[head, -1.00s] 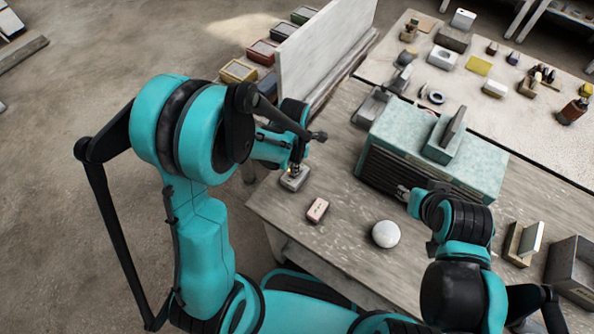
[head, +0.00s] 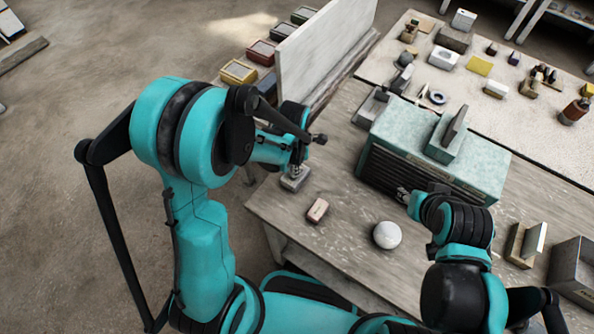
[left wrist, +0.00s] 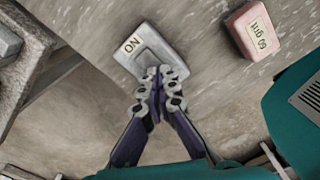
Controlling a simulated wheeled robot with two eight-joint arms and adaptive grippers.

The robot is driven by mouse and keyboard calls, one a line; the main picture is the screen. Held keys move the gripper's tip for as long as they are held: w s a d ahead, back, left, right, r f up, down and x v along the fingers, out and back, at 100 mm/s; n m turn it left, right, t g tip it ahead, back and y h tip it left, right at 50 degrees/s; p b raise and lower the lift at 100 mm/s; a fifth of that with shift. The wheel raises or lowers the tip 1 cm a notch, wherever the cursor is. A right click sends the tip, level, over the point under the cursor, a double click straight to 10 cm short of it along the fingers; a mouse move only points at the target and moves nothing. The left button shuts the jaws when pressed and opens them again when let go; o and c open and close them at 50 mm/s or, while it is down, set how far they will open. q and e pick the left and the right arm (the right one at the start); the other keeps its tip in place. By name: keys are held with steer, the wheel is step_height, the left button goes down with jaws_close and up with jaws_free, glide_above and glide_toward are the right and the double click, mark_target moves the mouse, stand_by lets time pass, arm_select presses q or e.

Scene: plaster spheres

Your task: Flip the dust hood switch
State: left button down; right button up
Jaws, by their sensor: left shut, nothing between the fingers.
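The switch is a small pale grey box (head: 294,182) near the left corner of the workbench. In the left wrist view its top (left wrist: 128,62) shows an "ON" label beside a raised rocker part. My left gripper (left wrist: 160,72) is shut and empty, with its fingertips over the rocker's near edge. Whether they touch it I cannot tell. In the head view this gripper (head: 297,171) points down at the switch. My right gripper (head: 403,195) is by the dark slatted front of a teal box (head: 385,150); its jaws are too small to read.
A pink "60 grit" block (head: 317,210) lies close to the right of the switch; it also shows in the left wrist view (left wrist: 252,30). A white sphere (head: 387,235) rests further right. An upright pale panel (head: 325,45) stands behind.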

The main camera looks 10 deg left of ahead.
arm_select(q)
steer(key=shift+r+p, duration=2.4)
steer(key=shift+r, duration=1.15)
steer(key=shift+f, duration=0.1)
steer(key=s+a+r+m+t+b, duration=0.2)
steer(key=s+m+b, duration=0.3)
steer(key=m, duration=0.8)
steer(key=s+a+r+m+t+b, duration=0.2)
steer(key=s+m+t+b, duration=0.3)
steer(key=m, duration=0.8)
steer(key=shift+s+a+r+b, duration=0.15)
steer(key=shift+a+r+b, duration=0.2)
steer(key=shift+r, duration=0.35)
